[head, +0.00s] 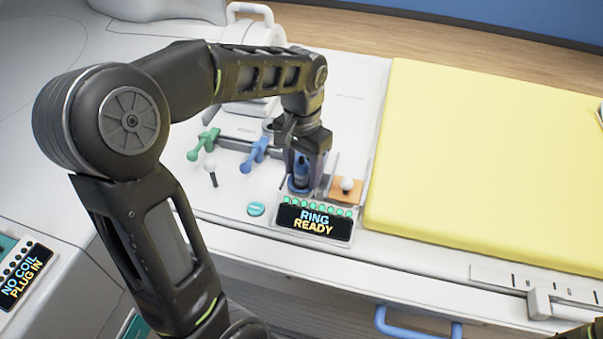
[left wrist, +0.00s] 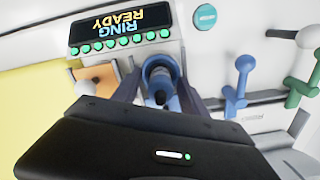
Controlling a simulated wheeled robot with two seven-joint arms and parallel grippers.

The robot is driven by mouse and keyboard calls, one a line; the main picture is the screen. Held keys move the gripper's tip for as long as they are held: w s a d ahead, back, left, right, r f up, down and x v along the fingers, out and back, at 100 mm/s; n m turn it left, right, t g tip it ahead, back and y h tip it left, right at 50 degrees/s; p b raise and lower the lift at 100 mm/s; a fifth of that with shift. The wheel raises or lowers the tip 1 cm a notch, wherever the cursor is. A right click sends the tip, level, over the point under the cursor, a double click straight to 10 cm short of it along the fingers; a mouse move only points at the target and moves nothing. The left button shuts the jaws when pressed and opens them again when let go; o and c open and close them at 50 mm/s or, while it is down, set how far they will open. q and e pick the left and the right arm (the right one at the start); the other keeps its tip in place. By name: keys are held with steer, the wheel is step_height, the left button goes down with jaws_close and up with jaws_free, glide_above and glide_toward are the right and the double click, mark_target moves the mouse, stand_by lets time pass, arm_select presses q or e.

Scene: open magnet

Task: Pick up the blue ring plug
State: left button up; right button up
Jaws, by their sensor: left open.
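The blue ring plug (head: 301,171) stands upright in a blue ring-shaped socket beside the sign reading "RING READY". In the left wrist view the plug (left wrist: 160,88) shows as a dark stem inside the blue ring. My left gripper (head: 305,183) points down over it with its jaws open. In the left wrist view the left gripper's fingers (left wrist: 158,92) are on either side of the plug, with gaps visible. Contact is not clear. The lower part of the plug is partly hidden by the fingers. My right gripper is not in view; only a dark bit of my right arm shows at the lower right corner.
The sign (head: 314,222) with green lights stands just in front. An orange block with a white ball (head: 346,187) is close on the right. Green (head: 203,143) and blue (head: 255,153) levers stand to the left. A yellow mat (head: 480,160) covers the right side.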

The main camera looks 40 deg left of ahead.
arm_select(q)
jaws_close()
stand_by(0.5)
